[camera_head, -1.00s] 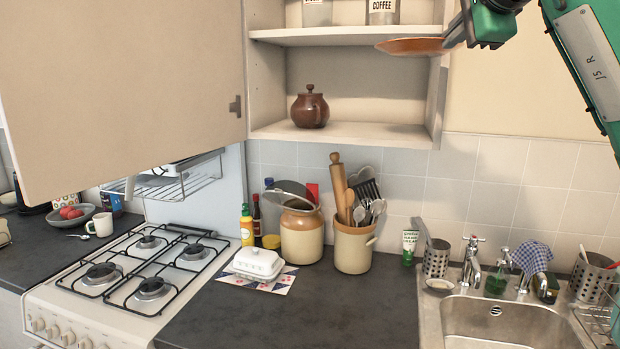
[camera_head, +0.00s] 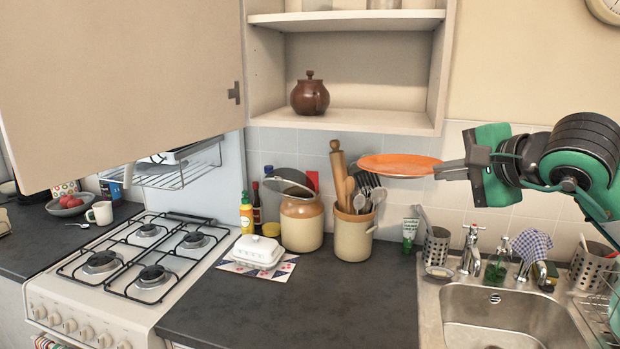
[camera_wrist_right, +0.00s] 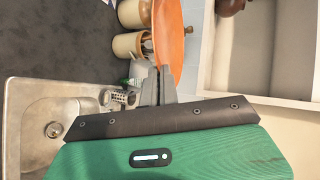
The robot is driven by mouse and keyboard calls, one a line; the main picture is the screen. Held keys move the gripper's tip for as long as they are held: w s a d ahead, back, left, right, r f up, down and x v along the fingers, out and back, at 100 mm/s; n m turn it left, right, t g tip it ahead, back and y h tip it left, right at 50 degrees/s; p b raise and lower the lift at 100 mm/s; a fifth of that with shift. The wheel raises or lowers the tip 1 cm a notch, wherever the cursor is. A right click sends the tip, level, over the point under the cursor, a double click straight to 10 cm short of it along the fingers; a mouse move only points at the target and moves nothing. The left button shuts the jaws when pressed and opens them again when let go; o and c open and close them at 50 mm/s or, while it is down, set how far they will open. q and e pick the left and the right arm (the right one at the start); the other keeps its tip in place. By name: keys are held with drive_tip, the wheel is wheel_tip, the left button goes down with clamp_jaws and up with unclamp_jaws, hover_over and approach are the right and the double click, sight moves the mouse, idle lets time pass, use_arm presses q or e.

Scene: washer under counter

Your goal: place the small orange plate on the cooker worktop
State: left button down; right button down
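My right gripper (camera_head: 447,170) is shut on the plate's right edge. In the right wrist view the plate (camera_wrist_right: 169,35) shows edge-on-tilted between the fingertips (camera_wrist_right: 158,72). The dark worktop (camera_head: 290,310) lies between the cooker (camera_head: 100,310) and the sink, lower than the plate. My left gripper is not in view.
On the worktop stand a utensil crock (camera_head: 353,236), a lidded jar (camera_head: 301,224), a white butter dish (camera_head: 257,251) and sauce bottles (camera_head: 246,216). The worktop's front middle is clear. A cupboard door (camera_head: 120,85) hangs open at upper left. The sink (camera_head: 500,315) is at right.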

drive_tip(key=s+a+f+n+g+y, duration=0.1)
drive_tip(key=s+f+n+g+y, duration=0.2)
drive_tip(key=f, duration=1.6)
drive_tip(key=s+f+n+g+y, duration=0.1)
drive_tip(key=s+f+n+y, duration=0.35)
drive_tip(key=f, duration=1.45)
drive_tip(key=shift+a+r+g+h, duration=0.6)
drive_tip(key=shift+a+r+h, duration=0.35)
drive_tip(key=shift+a, duration=1.3)
drive_tip(key=shift+s+d+f+m+t+h, duration=0.3)
drive_tip(key=shift+d+m+t+h, duration=0.45)
drive_tip(key=shift+m, duration=0.35)
drive_tip(key=shift+s+d+f+m+t+h, duration=0.25)
drive_tip(key=shift+d+m+t+h, duration=0.55)
drive_tip(key=shift+m, duration=0.25)
drive_tip(key=shift+s+d+f+m+t+h, duration=0.25)
drive_tip(key=shift+d+m+t+h, duration=0.35)
drive_tip(key=shift+m+t+h, duration=0.4)
drive_tip(key=shift+f, duration=0.15)
